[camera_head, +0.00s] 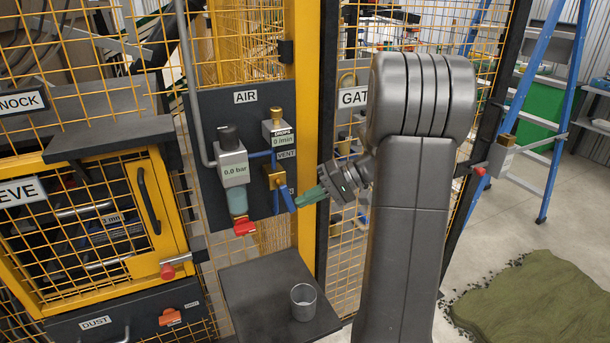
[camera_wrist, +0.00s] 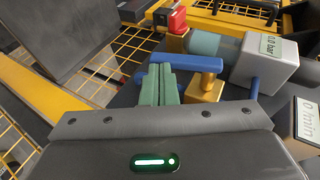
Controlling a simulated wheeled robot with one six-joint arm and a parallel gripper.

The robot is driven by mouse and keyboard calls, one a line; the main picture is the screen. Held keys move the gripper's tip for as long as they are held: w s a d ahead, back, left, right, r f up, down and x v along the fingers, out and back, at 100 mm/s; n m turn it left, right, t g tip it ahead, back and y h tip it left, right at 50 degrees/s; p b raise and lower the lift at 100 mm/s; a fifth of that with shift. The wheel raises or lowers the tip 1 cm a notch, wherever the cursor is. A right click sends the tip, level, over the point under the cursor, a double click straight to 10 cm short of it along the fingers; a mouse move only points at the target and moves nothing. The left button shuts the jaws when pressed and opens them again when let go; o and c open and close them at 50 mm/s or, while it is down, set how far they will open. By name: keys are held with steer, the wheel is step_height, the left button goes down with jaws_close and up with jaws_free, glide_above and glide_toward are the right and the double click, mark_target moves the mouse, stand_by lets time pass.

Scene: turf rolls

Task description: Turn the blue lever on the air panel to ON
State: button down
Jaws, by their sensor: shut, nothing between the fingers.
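The air panel (camera_head: 212,112) is a dark board labelled AIR. Its blue lever (camera_head: 286,199) sits on a brass valve body (camera_head: 274,177) and slants down to the right. A VENT label (camera_head: 287,154) is above the valve; another label beside it is mostly hidden. My gripper (camera_head: 300,200) has its green fingers shut and empty, at the lever's free end. In the wrist view the fingertips (camera_wrist: 160,70) are right at the blue lever (camera_wrist: 190,62), near its end away from the brass body (camera_wrist: 205,88). Whether they touch it, I cannot tell.
A pressure gauge (camera_head: 233,170) reads 0.0 bar, with a red knob (camera_head: 244,227) below it. A flow meter (camera_head: 279,138) reads 0. A yellow post and mesh fence stand close beside the panel.

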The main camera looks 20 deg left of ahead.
steer(key=shift+s+r+p, duration=0.1)
steer(key=shift+r+p, duration=0.4)
steer(key=shift+r, duration=0.35)
steer(key=shift+r, duration=0.1)
